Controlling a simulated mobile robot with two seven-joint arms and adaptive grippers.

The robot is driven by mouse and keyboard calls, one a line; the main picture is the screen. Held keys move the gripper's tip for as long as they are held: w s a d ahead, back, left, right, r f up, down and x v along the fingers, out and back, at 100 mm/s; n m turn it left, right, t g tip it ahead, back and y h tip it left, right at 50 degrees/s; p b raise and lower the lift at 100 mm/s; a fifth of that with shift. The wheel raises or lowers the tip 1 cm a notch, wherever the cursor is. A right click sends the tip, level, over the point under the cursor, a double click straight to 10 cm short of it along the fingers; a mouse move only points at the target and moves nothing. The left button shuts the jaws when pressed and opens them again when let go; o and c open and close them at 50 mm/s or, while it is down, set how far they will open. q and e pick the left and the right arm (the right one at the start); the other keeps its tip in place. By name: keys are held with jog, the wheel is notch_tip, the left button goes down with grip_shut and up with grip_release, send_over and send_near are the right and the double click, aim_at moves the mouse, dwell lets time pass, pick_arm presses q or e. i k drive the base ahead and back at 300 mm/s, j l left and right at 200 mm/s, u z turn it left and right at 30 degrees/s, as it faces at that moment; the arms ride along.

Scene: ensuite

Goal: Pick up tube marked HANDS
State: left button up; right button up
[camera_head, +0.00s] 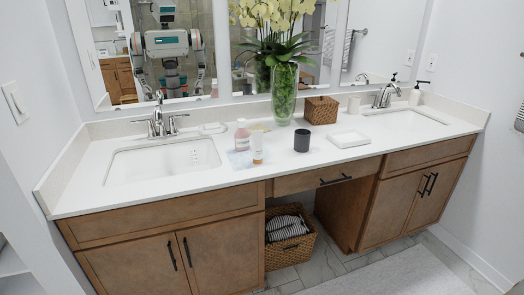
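A small white tube with an orange band near its foot (258,148) stands upright on the white double-sink counter (225,178), right of the left sink. A pinkish bottle with a pale cap (242,137) stands just behind it and to its left. Both stand at a flat pale blue patterned item (238,162). The lettering on the tube and bottle is too small to read, so I cannot tell which one is marked HANDS. Neither of my grippers shows directly; the mirror reflects part of my body.
A dark cup (302,140), a white tray (348,138), a woven box (321,110) and a glass vase with yellow flowers (284,95) stand to the right. The left faucet (159,120) rises behind the left sink (165,160). The front counter edge is clear.

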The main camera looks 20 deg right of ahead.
aim_at(257, 136)
jog(key=i+l, duration=0.1)
jog(key=l, duration=0.3)
jog(key=i+l, duration=0.15)
jog(key=l, duration=0.25)
jog(key=i+l+u, duration=0.1)
jog(key=l, duration=0.25)
jog(key=i+l, duration=0.1)
jog(key=l, duration=0.3)
jog(key=i+l, duration=0.1)
jog(key=l, duration=0.3)
jog(key=u, duration=0.05)
